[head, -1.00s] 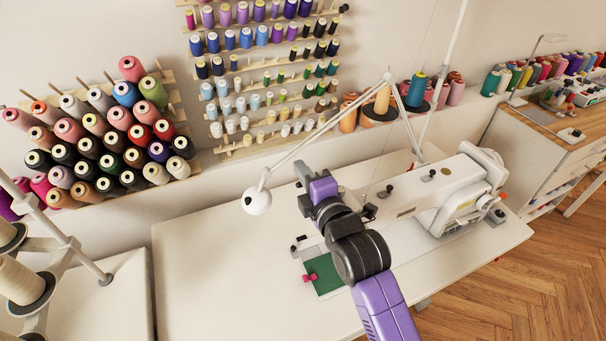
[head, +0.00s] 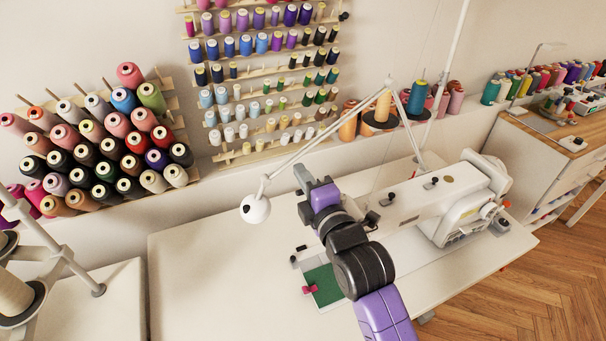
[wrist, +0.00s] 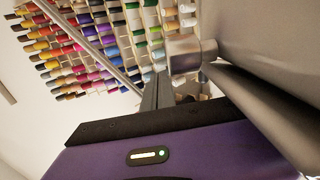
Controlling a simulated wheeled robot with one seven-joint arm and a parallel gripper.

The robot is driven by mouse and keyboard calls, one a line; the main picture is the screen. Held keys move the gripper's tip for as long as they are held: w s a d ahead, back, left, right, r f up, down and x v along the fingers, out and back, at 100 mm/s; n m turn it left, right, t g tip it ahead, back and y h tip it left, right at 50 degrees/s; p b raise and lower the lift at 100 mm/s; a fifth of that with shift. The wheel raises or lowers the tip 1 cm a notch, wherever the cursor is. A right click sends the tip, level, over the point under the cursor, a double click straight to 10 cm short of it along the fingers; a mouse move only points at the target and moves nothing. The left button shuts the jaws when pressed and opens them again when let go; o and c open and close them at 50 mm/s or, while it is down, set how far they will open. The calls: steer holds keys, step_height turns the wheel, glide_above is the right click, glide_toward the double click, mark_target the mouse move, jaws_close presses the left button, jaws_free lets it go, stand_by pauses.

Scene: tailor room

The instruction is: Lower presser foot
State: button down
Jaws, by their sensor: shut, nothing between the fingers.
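The white sewing machine (head: 408,203) stands on the pale table, its head end behind my arm. My gripper's purple wrist part (head: 322,195) is beside that end in the head view, and my arm hides the presser foot and needle area. In the wrist view my gripper (wrist: 156,90) has its dark fingers together and empty. A metal cylinder (wrist: 190,53), seemingly a machine part, is just right of the fingers, with large grey surfaces close by. I cannot tell whether the fingers touch anything. The presser foot and its lever cannot be made out clearly.
A green cloth (head: 325,285) with a small red item lies in front of the machine head. A white lamp (head: 256,208) on a thin arm hangs just left of my gripper. Spool racks (head: 265,100) line the wall. The table's left part (head: 205,275) is clear.

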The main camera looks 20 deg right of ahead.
step_height(320, 180, down, 16)
steer(key=g, duration=0.3)
steer(key=shift+s+a+f+y, duration=0.15)
steer(key=shift+s+a+y, duration=0.05)
steer(key=shift+a+y, duration=0.1)
steer(key=s+r+p, duration=0.4)
steer(key=s+p, duration=0.1)
steer(key=s, duration=0.1)
steer(key=shift+s+d+p, duration=0.2)
steer(key=shift+d+p, duration=0.05)
steer(key=shift+p, duration=0.1)
steer(key=shift+s, duration=0.1)
